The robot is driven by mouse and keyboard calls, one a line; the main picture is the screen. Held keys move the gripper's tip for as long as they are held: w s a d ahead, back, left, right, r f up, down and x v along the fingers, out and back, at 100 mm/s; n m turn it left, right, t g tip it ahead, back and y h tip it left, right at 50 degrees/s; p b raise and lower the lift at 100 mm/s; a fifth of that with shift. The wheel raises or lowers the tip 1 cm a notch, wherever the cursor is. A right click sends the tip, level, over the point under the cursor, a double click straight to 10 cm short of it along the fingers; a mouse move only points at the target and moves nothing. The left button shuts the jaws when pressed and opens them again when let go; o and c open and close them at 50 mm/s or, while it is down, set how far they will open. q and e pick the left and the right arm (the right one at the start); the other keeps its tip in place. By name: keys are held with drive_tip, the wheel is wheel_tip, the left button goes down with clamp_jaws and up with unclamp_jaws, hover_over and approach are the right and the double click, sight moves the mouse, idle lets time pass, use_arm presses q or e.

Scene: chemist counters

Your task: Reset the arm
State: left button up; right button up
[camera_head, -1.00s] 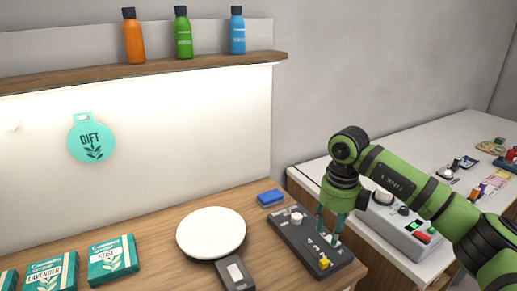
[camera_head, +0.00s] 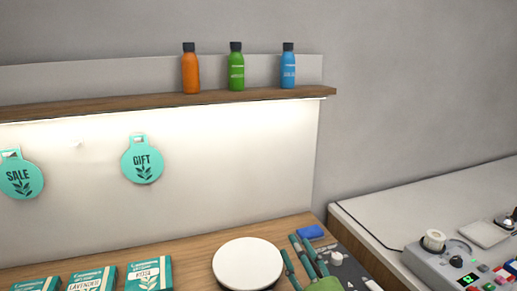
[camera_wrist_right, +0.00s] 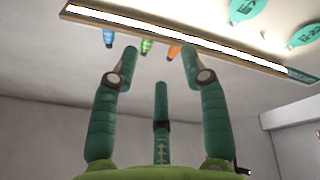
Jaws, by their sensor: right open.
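My right gripper (camera_head: 302,250) shows at the bottom of the head view with its green fingers pointing up. It is in front of the dark control panel (camera_head: 352,264) and hides part of it. In the right wrist view, the fingers of this gripper (camera_wrist_right: 160,56) stand apart with nothing between them. My left gripper is in neither view.
A round white plate (camera_head: 248,262) and a blue block (camera_head: 310,232) lie on the wooden counter near the gripper. Boxes (camera_head: 148,274) stand at left. A shelf (camera_head: 150,106) holds three bottles. A white counter (camera_head: 400,210) with devices is at right.

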drive_tip(key=s+d+f+m+g+h, duration=0.2)
drive_tip(key=d+f+m, duration=0.1)
drive_tip(key=f, duration=0.2)
drive_tip(key=s+d+f+m+g+h, duration=0.2)
drive_tip(key=d+f+m+h, duration=0.1)
drive_tip(key=f, duration=0.3)
drive_tip(key=s+d+f+m+g+h, duration=0.2)
drive_tip(key=s+d+f+m, duration=0.1)
drive_tip(key=f, duration=0.2)
drive_tip(key=shift+d+f+h, duration=0.2)
drive_tip(key=shift+d+h, duration=0.05)
drive_tip(key=shift+h, duration=0.15)
drive_tip(key=s+d+f+m+g, duration=0.15)
drive_tip(key=s+f+g, duration=0.4)
drive_tip(key=s, duration=0.55)
drive_tip(key=s+d+f+m+g, duration=0.1)
drive_tip(key=s+f+m+g, duration=0.1)
drive_tip(key=s+f+g, duration=0.6)
drive_tip(key=s+f+t, duration=0.2)
drive_tip(key=s+f, duration=0.1)
drive_tip(key=f, duration=1.8)
drive_tip(key=s+d+f+g, duration=0.1)
drive_tip(key=s+d+f, duration=0.1)
drive_tip(key=s+f, duration=1.2)
drive_tip(key=shift+s+d+f+n, duration=0.15)
drive_tip(key=shift+s+f+n, duration=0.2)
drive_tip(key=shift+s, duration=0.8)
